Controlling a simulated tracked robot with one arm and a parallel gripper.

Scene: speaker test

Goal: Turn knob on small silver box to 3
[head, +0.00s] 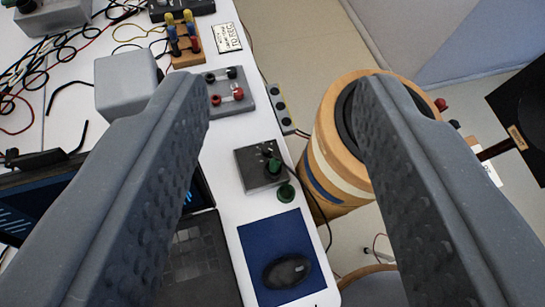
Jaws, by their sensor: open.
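A small silver-grey box (254,177) lies on the white table near its right edge. A dark knob with green parts (273,165) is on its upper right, and a green round piece (286,192) sits at its lower right corner. The number the knob points to is too small to read. My gripper (275,95) is open and empty, with its two grey fingers wide apart in the foreground. The box shows between the fingers, lower in the picture than their tips. The fingers do not appear to touch it.
A wooden speaker cylinder (340,150) stands right of the table, partly behind my right finger. A blue mat (262,240) with a black mouse (287,271) lies below the box. A laptop (190,255), a grey terminal block (228,95) and several cables are left and above.

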